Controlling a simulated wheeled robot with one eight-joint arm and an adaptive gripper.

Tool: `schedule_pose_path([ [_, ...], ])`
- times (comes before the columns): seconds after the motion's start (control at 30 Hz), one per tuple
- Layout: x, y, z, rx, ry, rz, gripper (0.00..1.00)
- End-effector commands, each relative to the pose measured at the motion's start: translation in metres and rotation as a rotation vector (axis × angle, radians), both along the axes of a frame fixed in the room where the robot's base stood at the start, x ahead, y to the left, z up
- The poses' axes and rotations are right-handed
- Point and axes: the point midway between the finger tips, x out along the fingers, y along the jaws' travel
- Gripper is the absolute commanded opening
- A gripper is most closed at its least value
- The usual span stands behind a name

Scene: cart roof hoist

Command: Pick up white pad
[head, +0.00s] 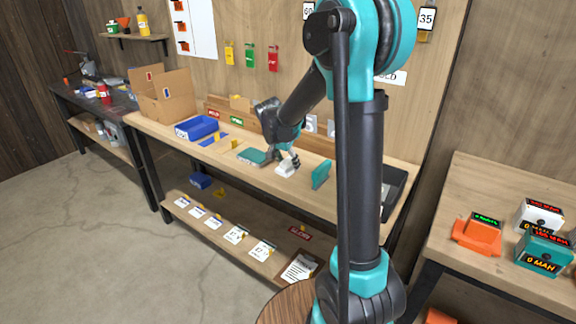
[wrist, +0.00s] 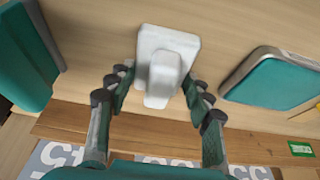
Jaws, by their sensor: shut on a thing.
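The white pad (head: 286,169) is on the wooden workbench in the head view, at the tips of my gripper (head: 283,160). In the wrist view the white pad (wrist: 166,62) has a wide flat base and a raised block on top. The two fingers of my gripper (wrist: 154,92) stand on either side of the raised block and are shut on it. In the head view the fingertips partly cover the pad. I cannot tell whether its base is still touching the bench.
A teal flat pad (head: 252,156) lies left of my gripper, and an upright teal block (head: 321,174) stands to the right. A blue bin (head: 197,128) and a cardboard box (head: 163,95) are farther left. A wooden ledge (wrist: 250,140) runs along the bench back.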

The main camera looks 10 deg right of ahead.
Motion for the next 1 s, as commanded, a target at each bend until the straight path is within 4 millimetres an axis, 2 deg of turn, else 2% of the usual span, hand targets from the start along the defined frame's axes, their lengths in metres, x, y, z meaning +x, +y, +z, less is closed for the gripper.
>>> schedule_pose_path([
  [0.17, 0.0, 0.0, 0.007, 0.0, 0.0, 0.0, 0.22],
  [0.37, -0.001, 0.0, 0.031, 0.0, 0.0, 0.0, 0.22],
  [0.8, 0.0, 0.0, 0.126, 0.0, 0.0, 0.0, 0.22],
  [1.0, 0.0, 0.0, 0.164, 0.0, 0.0, 0.0, 0.22],
])
